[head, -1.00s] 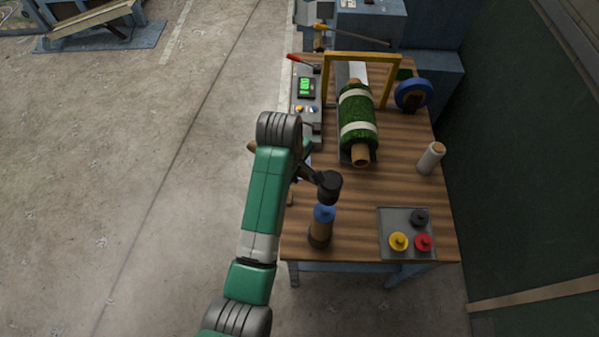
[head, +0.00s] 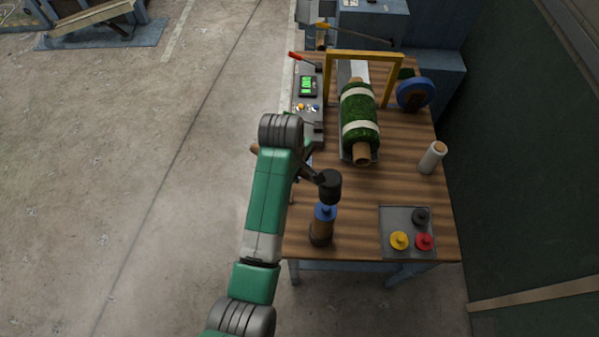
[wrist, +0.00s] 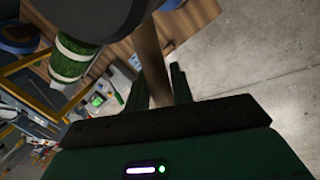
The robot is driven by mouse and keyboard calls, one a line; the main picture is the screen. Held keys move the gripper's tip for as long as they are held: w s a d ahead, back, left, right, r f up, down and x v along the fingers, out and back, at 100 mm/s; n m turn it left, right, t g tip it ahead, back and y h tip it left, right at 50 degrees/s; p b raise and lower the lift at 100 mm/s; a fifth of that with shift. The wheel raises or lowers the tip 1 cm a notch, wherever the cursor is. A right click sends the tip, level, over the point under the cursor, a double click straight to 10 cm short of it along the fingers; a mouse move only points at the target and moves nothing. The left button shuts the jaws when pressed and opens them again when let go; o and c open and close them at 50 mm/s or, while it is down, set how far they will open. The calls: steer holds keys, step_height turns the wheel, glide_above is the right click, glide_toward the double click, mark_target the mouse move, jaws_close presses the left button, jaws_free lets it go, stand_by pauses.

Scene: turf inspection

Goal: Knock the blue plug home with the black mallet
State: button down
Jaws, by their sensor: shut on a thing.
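The black mallet (head: 330,188) has its head just above the blue plug (head: 325,213) in the head view; I cannot tell whether they touch. The plug is at the top of an upright brown cardboard tube (head: 321,230) in a dark holder near the table's front left. How deep it sits is unclear. My gripper (wrist: 158,88) is shut on the mallet's wooden handle (wrist: 152,65) in the wrist view. The dark mallet head (wrist: 85,14) fills the top of that view and hides what lies beyond. My arm hides most of the gripper in the head view.
A grey tray (head: 392,249) right of the tube holds yellow, red and black plugs. A green turf roll (head: 359,118) lies behind, under a yellow frame (head: 330,75). A control box (head: 309,92) stands at the left edge. Wooden tabletop between is clear.

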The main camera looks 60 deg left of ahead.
steer(key=v, duration=0.2)
steer(key=w+v, duration=0.1)
steer(key=v, duration=0.2)
steer(key=shift+a+r, duration=0.1)
steer(key=shift+r, duration=0.05)
stand_by(0.3)
steer(key=w+d+f+m+g+h, duration=0.1)
steer(key=d+f+m, duration=0.1)
steer(key=d+m, duration=0.5)
steer(key=w+d+f+m+g+h, duration=0.1)
steer(key=d+f+m, duration=0.2)
steer(key=d+m, duration=0.5)
steer(key=w+d+f+m, duration=0.1)
steer(key=d+f+m, duration=0.2)
steer(key=d, duration=1.8)
steer(key=m, duration=0.4)
steer(key=shift+w+m+g+h, duration=0.25)
steer(key=shift+m+g+h, duration=0.15)
